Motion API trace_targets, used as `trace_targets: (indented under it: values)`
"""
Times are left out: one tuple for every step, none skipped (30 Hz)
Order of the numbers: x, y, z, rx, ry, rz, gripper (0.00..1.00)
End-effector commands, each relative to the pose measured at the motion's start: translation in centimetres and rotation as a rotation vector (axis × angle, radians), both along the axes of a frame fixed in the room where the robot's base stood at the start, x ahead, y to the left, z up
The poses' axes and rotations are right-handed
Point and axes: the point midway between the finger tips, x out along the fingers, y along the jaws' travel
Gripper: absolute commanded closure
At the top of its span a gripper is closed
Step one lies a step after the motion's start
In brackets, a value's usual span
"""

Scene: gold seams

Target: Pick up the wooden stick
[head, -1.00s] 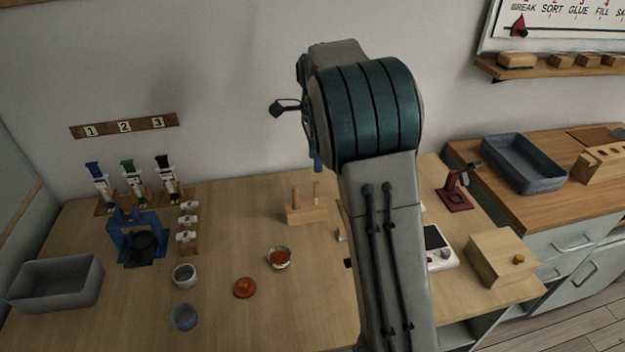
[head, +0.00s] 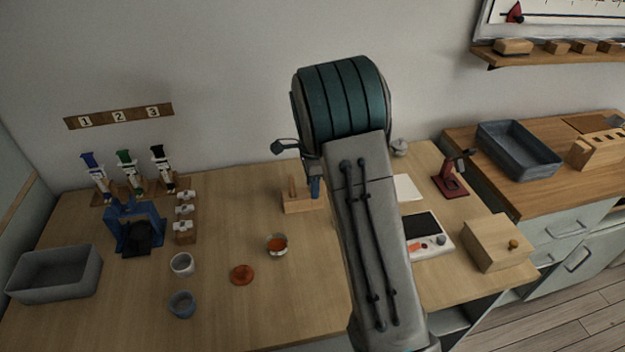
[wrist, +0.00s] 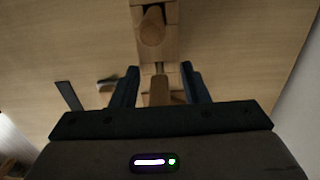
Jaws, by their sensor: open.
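A small wooden holder (head: 299,207) stands on the workbench, left of my arm in the head view. One upright wooden stick (head: 292,188) shows on it; its right part is partly hidden by my gripper (head: 315,187). In the wrist view, a round-ended stick (wrist: 152,28) stands on the holder beyond the fingers. A second wooden stick (wrist: 159,92) lies in the gap between the two dark fingers of my gripper (wrist: 160,70). The fingers are apart, one on each side of it. I cannot tell whether either finger touches it.
A glass bowl of orange-brown material (head: 276,245), a reddish disc (head: 242,275) and two cups (head: 182,264) stand in front. A blue press (head: 134,229) and grey tray (head: 55,273) are at left.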

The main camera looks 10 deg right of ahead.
Motion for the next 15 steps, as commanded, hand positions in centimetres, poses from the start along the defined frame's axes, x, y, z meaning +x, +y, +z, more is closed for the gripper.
trace_targets:
  values:
    - [0.0,0.0,-0.03,0.0,0.0,0.0,0.59]
    - [0.01,0.0,-0.03,0.0,0.0,0.0,0.59]
    - [0.01,0.0,-0.02,0.0,0.0,0.0,0.59]
    - [0.01,0.0,-0.02,0.0,0.0,0.0,0.59]
    - [0.01,0.0,-0.02,0.0,0.0,0.0,0.59]
    - [0.01,0.0,-0.01,0.0,0.0,0.0,0.67]
    - [0.01,0.0,-0.01,0.0,0.0,0.0,0.76]
    - [0.01,0.0,-0.01,0.0,0.0,0.0,0.84]
    - [0.01,0.0,0.0,0.0,0.0,0.0,0.95]
    - [0.01,0.0,0.0,0.0,0.0,0.0,1.0]
    - [0.01,0.0,0.0,0.0,0.0,0.0,1.0]
    - [0.01,0.0,0.0,0.0,0.0,0.0,1.0]
    - [0.01,0.0,0.01,0.0,0.0,0.0,1.0]
    - [0.01,0.0,0.01,0.0,0.0,0.0,1.0]
    - [0.01,0.0,0.01,0.0,0.0,0.0,1.0]
